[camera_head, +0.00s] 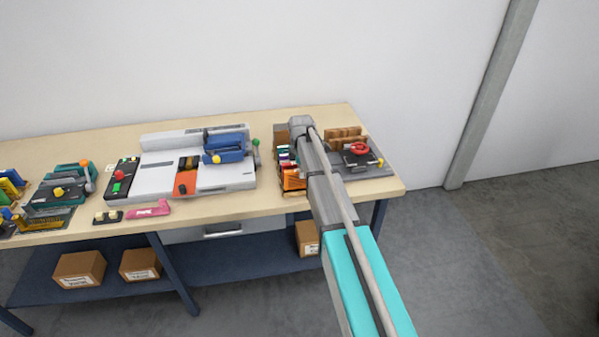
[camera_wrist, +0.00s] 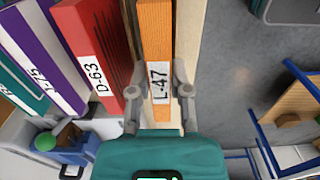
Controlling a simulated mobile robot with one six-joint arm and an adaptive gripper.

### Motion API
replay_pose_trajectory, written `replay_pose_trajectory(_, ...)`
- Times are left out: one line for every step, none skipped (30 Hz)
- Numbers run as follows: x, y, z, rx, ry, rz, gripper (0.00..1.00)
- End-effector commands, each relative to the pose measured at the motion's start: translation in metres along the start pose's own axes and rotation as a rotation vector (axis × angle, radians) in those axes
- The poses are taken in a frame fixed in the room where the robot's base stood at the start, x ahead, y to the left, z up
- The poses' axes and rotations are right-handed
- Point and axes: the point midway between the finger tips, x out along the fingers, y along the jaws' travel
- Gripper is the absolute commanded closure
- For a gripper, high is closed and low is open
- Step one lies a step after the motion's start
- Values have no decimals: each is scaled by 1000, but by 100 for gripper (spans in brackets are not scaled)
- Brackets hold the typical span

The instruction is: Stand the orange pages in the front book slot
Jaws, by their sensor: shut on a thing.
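The orange pages (camera_wrist: 154,30), with a white label reading L-47, are between the two fingers of my gripper (camera_wrist: 159,98) in the wrist view. The gripper is shut on them at the label. In the head view the orange pages (camera_head: 292,180) show at the front end of the row of books, left of my arm. My gripper is hidden behind my arm there. The front slot's floor is hidden, so I cannot tell whether the pages touch it.
A purple-and-white book (camera_wrist: 40,55) stands beyond the red one. A grey machine with a red handwheel (camera_head: 360,148) is right of my arm. A large grey machine (camera_head: 225,178) is to the left. The wooden table (camera_head: 240,205) ends just in front of the row.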

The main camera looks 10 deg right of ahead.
Motion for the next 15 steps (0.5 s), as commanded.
replay_pose_trajectory(0,0,0,0,0,0,100)
replay_pose_trajectory(0,0,0,0,0,0,100)
replay_pose_trajectory(0,0,0,0,0,0,100)
replay_pose_trajectory(0,0,0,0,0,0,100)
replay_pose_trajectory(0,0,0,0,0,0,100)
replay_pose_trajectory(0,0,0,0,0,0,100)
replay_pose_trajectory(0,0,0,0,0,0,100)
replay_pose_trajectory(0,0,0,0,0,0,100)
replay_pose_trajectory(1,0,0,0,0,0,100)
replay_pose_trajectory(1,0,0,1,0,0,100)
replay_pose_trajectory(1,0,0,1,0,0,100)
replay_pose_trajectory(2,0,0,1,0,0,100)
replay_pose_trajectory(2,0,0,1,0,0,100)
replay_pose_trajectory(3,0,0,1,0,0,100)
replay_pose_trajectory(3,0,0,1,0,0,100)
